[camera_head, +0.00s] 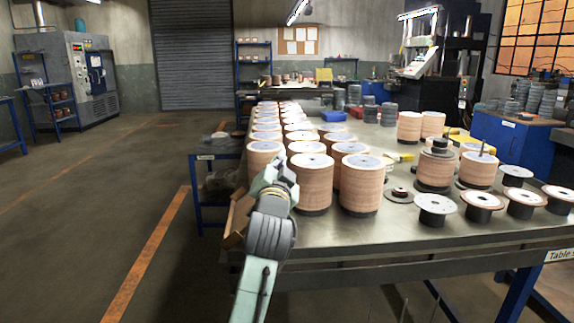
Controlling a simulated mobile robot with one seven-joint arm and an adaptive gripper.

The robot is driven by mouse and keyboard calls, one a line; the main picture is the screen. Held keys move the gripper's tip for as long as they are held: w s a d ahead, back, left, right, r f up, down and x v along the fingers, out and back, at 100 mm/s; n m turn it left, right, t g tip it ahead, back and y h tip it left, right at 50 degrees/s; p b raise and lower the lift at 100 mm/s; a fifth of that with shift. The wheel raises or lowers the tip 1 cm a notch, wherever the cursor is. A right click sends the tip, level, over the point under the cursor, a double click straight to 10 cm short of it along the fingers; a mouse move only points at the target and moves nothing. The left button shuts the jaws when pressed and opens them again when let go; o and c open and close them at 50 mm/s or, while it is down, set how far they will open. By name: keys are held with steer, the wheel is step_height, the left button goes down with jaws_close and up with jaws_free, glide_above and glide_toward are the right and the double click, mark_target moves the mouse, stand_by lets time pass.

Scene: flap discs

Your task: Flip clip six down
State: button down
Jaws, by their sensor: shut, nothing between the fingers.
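No part that I can pick out as clip six shows clearly in this view. My gripper (271,174) is at the left front of the long table, at the end of my arm, which rises from the bottom of the picture. It is shut and holds nothing. It is close to the near left stacks of flap discs (265,155) and partly covers them. Another tall stack (312,185) stands just to its right. I cannot tell whether my gripper touches either stack.
The metal table (385,235) carries long rows of disc stacks. Another tall stack (359,187) stands at the front. Dark spools with pale tops (436,208) line the front right. A blue side table (218,156) adjoins the left edge. Open floor (100,210) lies left.

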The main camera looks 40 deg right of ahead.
steer(key=n, duration=0.1)
steer(key=a+n, duration=0.1)
steer(key=n, duration=0.1)
steer(key=w+n+t, duration=0.1)
steer(key=shift+a+f+n+y, duration=0.1)
steer(key=shift+a+n+y, duration=0.2)
steer(key=shift+y, duration=0.1)
steer(key=n, duration=0.1)
steer(key=a+n, duration=0.1)
steer(key=n, duration=0.1)
steer(key=w+n+t+y, duration=0.1)
steer(key=shift+a+f, duration=0.15)
steer(key=shift+f, duration=0.2)
steer(key=shift+n, duration=0.3)
steer(key=shift+r, duration=0.1)
steer(key=shift+w+a+r, duration=0.1)
steer(key=shift+r, duration=0.2)
step_height(320, 180, up, 4)
steer(key=w+a+p, duration=0.1)
steer(key=a+p, duration=0.1)
steer(key=p, duration=0.2)
steer(key=d+f+b+v, duration=0.1)
steer(key=b+v, duration=0.3)
steer(key=v, duration=0.5)
steer(key=shift+s, duration=0.6)
steer(key=shift+f, duration=0.1)
